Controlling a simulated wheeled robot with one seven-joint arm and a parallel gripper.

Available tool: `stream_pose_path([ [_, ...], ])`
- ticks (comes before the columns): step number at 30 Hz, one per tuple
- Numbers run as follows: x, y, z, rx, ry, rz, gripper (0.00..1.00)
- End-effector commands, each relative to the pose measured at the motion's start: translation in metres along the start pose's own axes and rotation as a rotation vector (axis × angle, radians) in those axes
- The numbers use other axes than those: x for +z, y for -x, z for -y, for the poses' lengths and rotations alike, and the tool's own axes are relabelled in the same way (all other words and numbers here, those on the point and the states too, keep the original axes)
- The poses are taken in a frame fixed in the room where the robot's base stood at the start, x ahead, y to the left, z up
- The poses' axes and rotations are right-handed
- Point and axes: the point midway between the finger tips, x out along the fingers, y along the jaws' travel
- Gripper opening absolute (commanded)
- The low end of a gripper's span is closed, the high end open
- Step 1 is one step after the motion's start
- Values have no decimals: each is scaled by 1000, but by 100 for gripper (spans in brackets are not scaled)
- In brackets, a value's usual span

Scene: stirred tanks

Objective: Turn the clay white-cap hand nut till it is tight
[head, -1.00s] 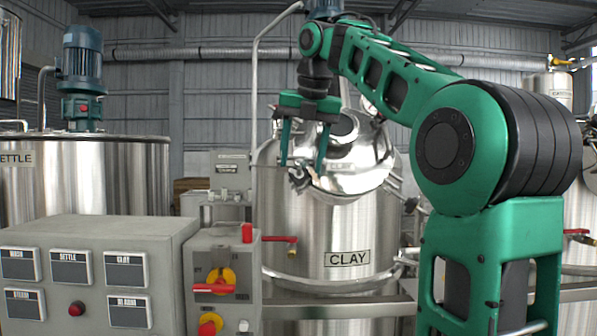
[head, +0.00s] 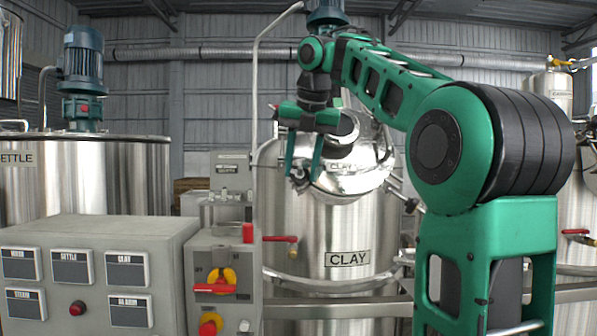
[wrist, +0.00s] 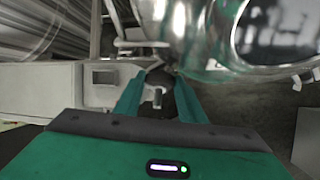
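The clay tank (head: 330,225) carries the label CLAY. A small dark hand nut (head: 299,182) sits at the left front of its shiny lid. My gripper (head: 301,176) reaches down there with one finger on either side of the nut. In the wrist view, the fingers (wrist: 160,80) stand apart with the nut (wrist: 158,90) between their tips; it looks dark with a pale part. Whether both fingers press on it is too small and blurred to tell. The nut's cap colour and thread are not clear.
A grey control panel (head: 80,260) and a switch box with red and yellow knobs (head: 215,282) stand at the front left. A bent pipe (head: 256,110) rises close left of my gripper. The settle tank (head: 90,185) stands at the left. A red-handled valve (head: 282,239) juts out below.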

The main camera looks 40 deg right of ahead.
Motion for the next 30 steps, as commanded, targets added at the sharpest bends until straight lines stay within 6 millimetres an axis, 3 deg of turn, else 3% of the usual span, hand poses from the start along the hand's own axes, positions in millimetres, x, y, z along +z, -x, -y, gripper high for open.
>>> stream_pose_path([
  [14, -4, 2, 0, 50, -78, -4, 14],
  [30, -6, 1, 6, 248, -360, 0, 14],
])
